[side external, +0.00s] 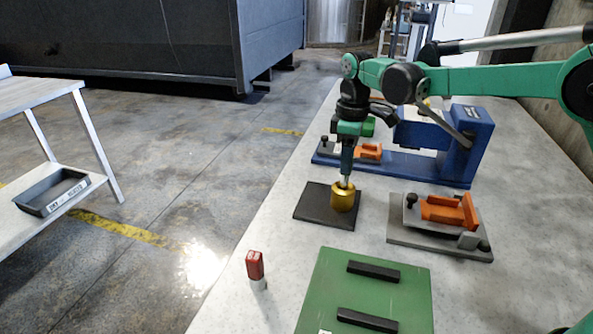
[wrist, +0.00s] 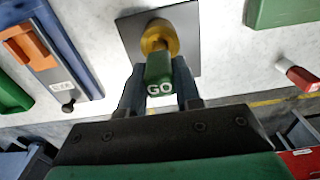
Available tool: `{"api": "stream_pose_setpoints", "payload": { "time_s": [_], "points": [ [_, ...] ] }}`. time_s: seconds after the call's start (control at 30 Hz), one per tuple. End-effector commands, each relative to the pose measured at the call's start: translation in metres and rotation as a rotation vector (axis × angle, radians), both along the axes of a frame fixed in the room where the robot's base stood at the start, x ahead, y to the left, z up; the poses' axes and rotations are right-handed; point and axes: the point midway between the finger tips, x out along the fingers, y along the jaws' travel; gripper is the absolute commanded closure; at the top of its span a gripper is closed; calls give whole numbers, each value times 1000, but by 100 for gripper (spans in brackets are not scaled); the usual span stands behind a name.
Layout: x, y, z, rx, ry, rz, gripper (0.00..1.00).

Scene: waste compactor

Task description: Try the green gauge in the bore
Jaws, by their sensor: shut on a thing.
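The green gauge (wrist: 158,68), marked GO, is held by its handle between the two fingers of my gripper (wrist: 160,88). In the side view my gripper (side external: 347,166) points down over the brass cylinder (side external: 343,197), and a short silver length of the gauge shows just above the cylinder's top. The brass cylinder also shows in the wrist view (wrist: 157,36), in line with the gauge. It stands upright on a dark square plate (side external: 312,207). The bore's mouth is hidden, so I cannot tell how deep the gauge's tip sits.
A red gauge (side external: 255,265) stands upright on the bench near its left edge. A green board (side external: 345,293) with two black bars lies in front. A grey plate with an orange clamp (side external: 449,212) is to the right. A blue fixture (side external: 468,145) stands behind.

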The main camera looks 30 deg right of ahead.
Motion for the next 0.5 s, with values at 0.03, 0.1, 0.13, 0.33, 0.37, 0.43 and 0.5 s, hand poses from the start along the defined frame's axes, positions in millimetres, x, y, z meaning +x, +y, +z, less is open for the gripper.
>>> {"api": "stream_pose_setpoints", "payload": {
  "time_s": [0.03,0.1,0.13,0.33,0.37,0.43,0.5],
  "points": [
    [0,0,-1,0,0,0,100],
    [0,0,-2,0,0,0,100],
    [0,0,-2,0,0,0,100],
    [0,0,-4,0,0,0,100],
    [0,0,-5,0,0,0,100],
    [0,0,-6,0,0,0,100],
    [0,0,-7,0,0,0,100]
  ]
}}
